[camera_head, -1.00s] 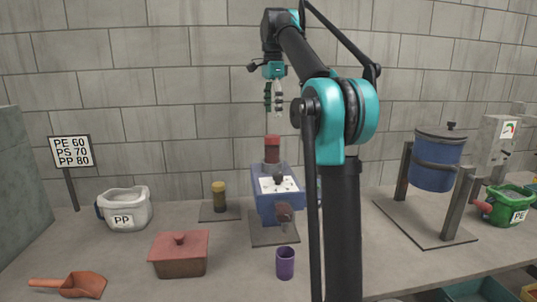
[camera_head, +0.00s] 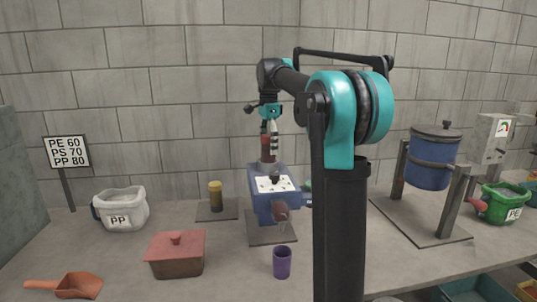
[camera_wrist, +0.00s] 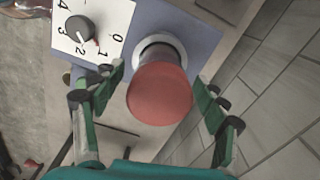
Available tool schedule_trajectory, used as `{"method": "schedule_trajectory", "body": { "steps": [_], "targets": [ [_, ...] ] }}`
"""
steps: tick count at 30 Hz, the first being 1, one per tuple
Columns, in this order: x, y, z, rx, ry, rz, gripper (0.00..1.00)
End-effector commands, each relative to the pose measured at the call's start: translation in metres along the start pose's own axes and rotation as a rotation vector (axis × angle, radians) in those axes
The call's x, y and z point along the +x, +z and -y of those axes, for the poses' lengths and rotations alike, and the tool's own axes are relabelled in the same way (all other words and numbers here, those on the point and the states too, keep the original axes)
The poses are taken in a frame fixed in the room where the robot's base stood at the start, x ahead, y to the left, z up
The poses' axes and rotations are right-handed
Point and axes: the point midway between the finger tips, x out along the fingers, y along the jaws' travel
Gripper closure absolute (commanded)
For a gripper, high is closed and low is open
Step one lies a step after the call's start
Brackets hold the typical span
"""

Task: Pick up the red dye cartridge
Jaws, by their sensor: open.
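The red dye cartridge (camera_head: 267,149) stands upright in the top of the blue machine (camera_head: 264,208). In the wrist view the cartridge (camera_wrist: 160,92) shows its round red top, with its lower end in a pale ring on the machine. My gripper (camera_head: 269,143) is above and around the cartridge's upper part in the head view, partly hiding it. In the wrist view my gripper (camera_wrist: 160,92) is open, with one green finger on each side of the cartridge and a visible gap on both sides.
A white dial panel (camera_wrist: 93,28) lies beside the cartridge on the machine. A yellow-capped cylinder (camera_head: 215,196) stands to the left and a purple cup (camera_head: 282,262) in front. A lidded red box (camera_head: 176,254) is at front left. The wall (camera_head: 190,85) rises close behind.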

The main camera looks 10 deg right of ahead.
Motion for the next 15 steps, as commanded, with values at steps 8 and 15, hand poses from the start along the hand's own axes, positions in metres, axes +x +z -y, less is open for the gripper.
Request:
{"method": "schedule_trajectory", "body": {
  "steps": [8, 15],
  "targets": [
    [0.0146, -0.0001, -0.0003, 0.0, 0.0, 0.0, 0.27],
    [0.0143, -0.0001, -0.0003, 0.0, 0.0, 0.0, 0.42]
  ]
}}
